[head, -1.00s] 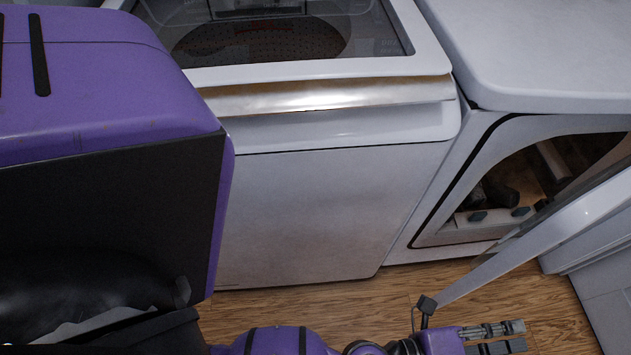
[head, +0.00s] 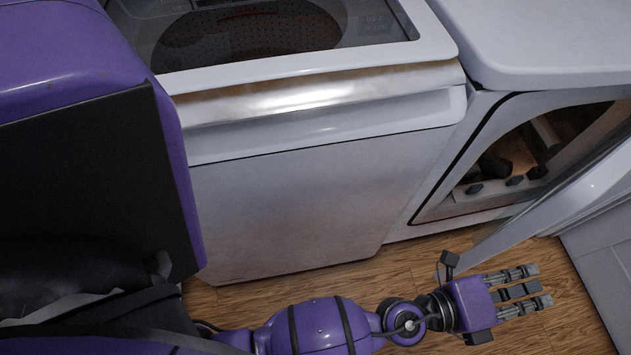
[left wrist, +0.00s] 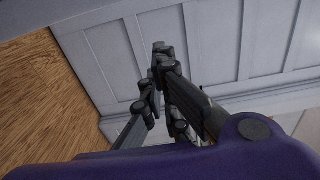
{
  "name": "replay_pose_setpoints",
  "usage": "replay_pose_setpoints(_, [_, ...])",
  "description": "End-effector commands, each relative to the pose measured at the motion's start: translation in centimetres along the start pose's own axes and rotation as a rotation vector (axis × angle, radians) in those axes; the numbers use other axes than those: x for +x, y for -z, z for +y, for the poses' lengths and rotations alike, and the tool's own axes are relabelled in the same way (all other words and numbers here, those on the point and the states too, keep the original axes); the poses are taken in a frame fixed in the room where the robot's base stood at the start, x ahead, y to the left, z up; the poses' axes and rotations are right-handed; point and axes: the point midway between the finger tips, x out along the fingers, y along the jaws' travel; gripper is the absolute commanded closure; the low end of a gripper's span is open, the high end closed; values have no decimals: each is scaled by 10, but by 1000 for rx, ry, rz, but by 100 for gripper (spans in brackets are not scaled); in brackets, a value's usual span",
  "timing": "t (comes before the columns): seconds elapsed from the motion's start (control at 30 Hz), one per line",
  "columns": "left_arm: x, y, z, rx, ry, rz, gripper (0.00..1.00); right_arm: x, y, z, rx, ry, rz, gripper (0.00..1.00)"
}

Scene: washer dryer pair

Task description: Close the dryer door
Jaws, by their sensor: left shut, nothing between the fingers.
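The white dryer (head: 408,229) stands at the right in the head view, its round-cornered opening showing a dark inside. Its white door (head: 578,192) stands open, swung out toward the lower left and seen nearly edge-on; its right part is cut off by the picture edge. My left gripper (head: 535,290) is shut and empty, held below the door in the picture, fingers pointing right. I see no contact with the door. In the left wrist view my left fingers (left wrist: 158,85) are close together, with no door clearly identifiable. My right gripper is not in view.
A white washer (head: 290,205) with a glass-topped lid stands left of the dryer. A white panelled surface (head: 600,265) is at the right, near my fingers, and also fills the left wrist view (left wrist: 220,40). Wooden floor (head: 420,262) lies between.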

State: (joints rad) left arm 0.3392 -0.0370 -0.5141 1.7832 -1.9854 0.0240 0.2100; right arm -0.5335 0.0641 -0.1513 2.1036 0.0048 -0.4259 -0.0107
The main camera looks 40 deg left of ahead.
Motion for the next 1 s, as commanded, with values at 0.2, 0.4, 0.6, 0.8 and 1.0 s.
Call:
replay_pose_setpoints(0.2, [28,-12,3,4,-4,-2,100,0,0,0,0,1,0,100])
replay_pose_setpoints(0.4, [20,-33,2,2,-2,-1,100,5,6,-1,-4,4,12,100])
replay_pose_setpoints(0.6, [18,-38,1,-1,-2,0,100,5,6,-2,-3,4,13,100])
replay_pose_setpoints(0.8, [18,-38,1,-1,-2,0,100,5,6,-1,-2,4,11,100])
replay_pose_setpoints(1.0, [12,-54,5,3,-4,19,100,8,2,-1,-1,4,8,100])
